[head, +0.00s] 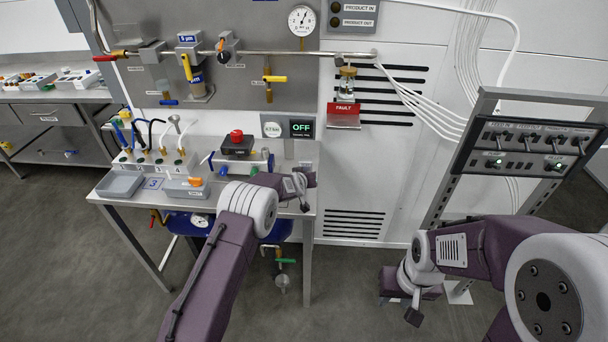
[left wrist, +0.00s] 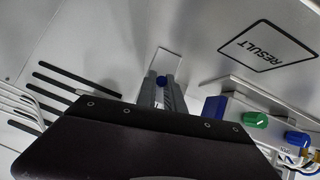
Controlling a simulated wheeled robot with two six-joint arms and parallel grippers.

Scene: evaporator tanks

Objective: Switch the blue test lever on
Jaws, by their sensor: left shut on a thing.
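The blue test lever (left wrist: 161,80) shows in the left wrist view as a small round blue end in front of a pale plate on the wall panel. My left gripper (left wrist: 160,94) is shut on it, one grey finger on each side. In the head view my left arm reaches over the right end of the bench, and its gripper (head: 303,190) hides the lever. My right gripper (head: 413,312) hangs low at the right, away from the bench; I cannot tell whether its fingers are open.
A display (head: 301,129) above the bench reads OFF. Left of my left gripper stands a valve block with a green knob (left wrist: 255,119) and a blue knob (left wrist: 297,137). A red-topped black box (head: 238,146) is behind. A switch panel (head: 527,145) stands at right.

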